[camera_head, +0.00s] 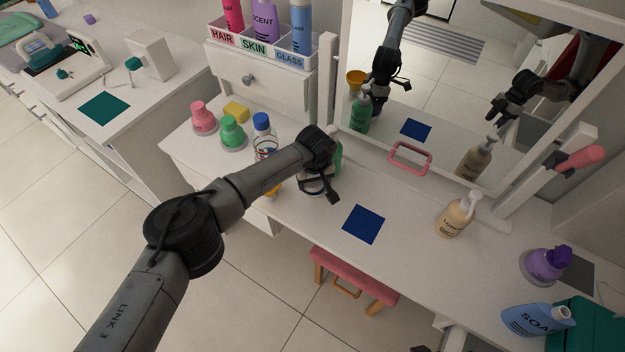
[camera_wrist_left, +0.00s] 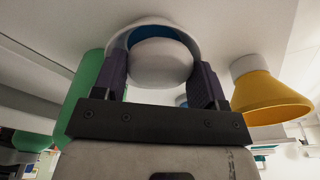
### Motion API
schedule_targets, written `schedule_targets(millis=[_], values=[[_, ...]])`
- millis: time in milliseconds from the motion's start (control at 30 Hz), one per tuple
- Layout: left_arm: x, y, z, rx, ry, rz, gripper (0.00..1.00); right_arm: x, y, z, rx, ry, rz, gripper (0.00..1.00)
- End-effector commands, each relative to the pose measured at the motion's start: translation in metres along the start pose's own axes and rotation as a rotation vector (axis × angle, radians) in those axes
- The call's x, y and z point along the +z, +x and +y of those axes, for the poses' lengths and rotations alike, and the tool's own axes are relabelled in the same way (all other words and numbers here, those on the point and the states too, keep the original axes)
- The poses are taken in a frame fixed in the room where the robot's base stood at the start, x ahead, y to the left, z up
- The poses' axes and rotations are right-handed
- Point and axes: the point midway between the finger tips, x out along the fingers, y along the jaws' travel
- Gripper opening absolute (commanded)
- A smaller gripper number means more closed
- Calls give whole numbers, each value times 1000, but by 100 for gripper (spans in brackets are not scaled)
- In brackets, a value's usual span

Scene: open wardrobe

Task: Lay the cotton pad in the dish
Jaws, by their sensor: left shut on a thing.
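My left gripper (camera_head: 322,183) is low over the dresser top, in front of the mirror. In the left wrist view its two fingers (camera_wrist_left: 165,78) are shut on a rounded white thing, which looks like the cotton pad (camera_wrist_left: 162,62). A white curved rim with a blue inside, perhaps the dish (camera_wrist_left: 150,30), arches just behind the pad. I cannot tell whether the pad touches it. In the head view the gripper and forearm hide most of this spot. My right gripper shows only as a reflection in the mirror, too small to read its jaws.
A green bottle (camera_wrist_left: 85,95) stands close beside the gripper, and a yellow cone-shaped cup (camera_wrist_left: 270,98) on its other side. A blue square (camera_head: 363,224) lies on clear dresser top. A lotion bottle (camera_head: 456,217) stands to the right. Pink and green bottles stand at the left.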

Motion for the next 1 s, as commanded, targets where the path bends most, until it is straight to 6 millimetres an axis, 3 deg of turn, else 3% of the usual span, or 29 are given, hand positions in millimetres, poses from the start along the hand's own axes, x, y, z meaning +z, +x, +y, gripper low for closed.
schedule_targets(millis=[33, 533, 567, 600, 767, 1000], values=[[4, 19, -5, -7, -2, -5, 41, 2, 6, 0, 1, -1, 0, 37], [3, 28, -8, -12, -6, -2, 41, 5, 17, -2, -3, 3, 1, 37], [3, 28, -8, -12, -6, -2, 68, 5, 17, -2, -3, 4, 1, 37], [3, 28, -9, -12, -6, -2, 72, 5, 17, -2, -4, 5, 1, 37], [3, 28, -9, -13, -6, -1, 86, 5, 17, -3, -6, 8, 1, 37], [1, 14, -8, -12, -5, -2, 86, 0, 0, -3, -7, 9, 1, 37]])
